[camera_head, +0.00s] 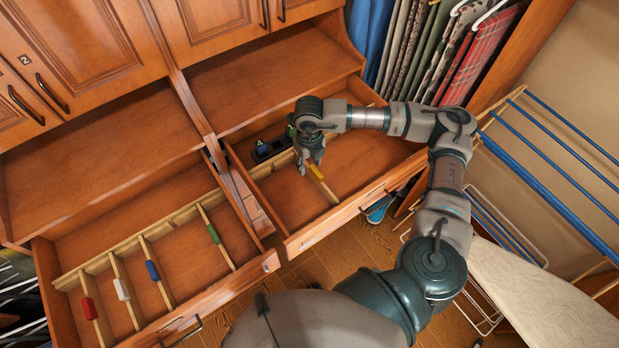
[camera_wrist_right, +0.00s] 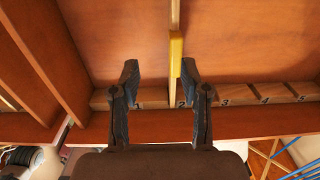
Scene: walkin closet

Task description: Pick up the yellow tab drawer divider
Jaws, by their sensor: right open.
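The yellow tab drawer divider (camera_head: 316,172) stands in the open right drawer (camera_head: 350,205), a thin light wooden strip with a yellow tab. In the right wrist view the yellow tab (camera_wrist_right: 175,62) lies between the fingers, closer to the right-hand finger. My right gripper (camera_head: 308,160) points down into the drawer at the tab and hides part of the divider. In the wrist view my right gripper (camera_wrist_right: 159,75) is open, with no clear contact on the tab. My left gripper is not in view.
The slotted, numbered rail (camera_wrist_right: 238,97) crosses beneath the fingers. The open left drawer (camera_head: 185,255) holds dividers with red (camera_head: 89,308), white (camera_head: 122,289), blue (camera_head: 152,270) and green (camera_head: 213,233) tabs. A black holder (camera_head: 270,150) sits left of my right gripper. A drying rack (camera_head: 560,165) stands at right.

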